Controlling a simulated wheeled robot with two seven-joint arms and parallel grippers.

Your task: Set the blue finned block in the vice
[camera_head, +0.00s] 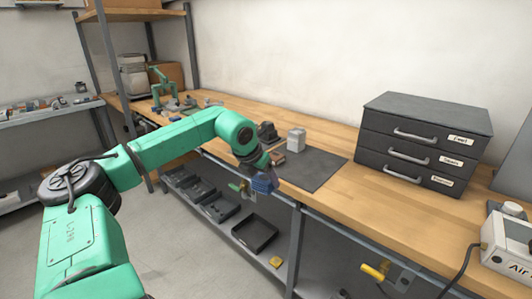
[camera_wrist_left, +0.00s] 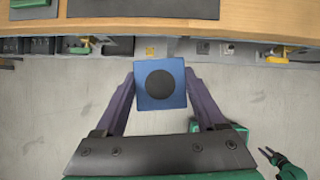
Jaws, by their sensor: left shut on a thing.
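The blue finned block (camera_head: 264,183) is in my left gripper (camera_head: 258,170), in the air just off the front edge of the bench. In the left wrist view the block (camera_wrist_left: 160,87) shows a square blue face with a dark round disc, and the purple-grey fingers close on its two sides. A dark object (camera_head: 268,132) behind the gripper on the bench looks like the vice; it is small and partly hidden, and its jaws cannot be made out. A small green part with dark prongs (camera_wrist_left: 268,153), perhaps my right gripper, shows at the lower right of the wrist view.
A dark mat (camera_head: 318,170) lies on the wooden bench, mostly bare. A pale grey block (camera_head: 296,140) stands at its back edge, with a small brown piece (camera_head: 278,158) nearby. A dark drawer cabinet (camera_head: 424,145) stands to the right. Black trays (camera_head: 254,234) lie on the lower shelf.

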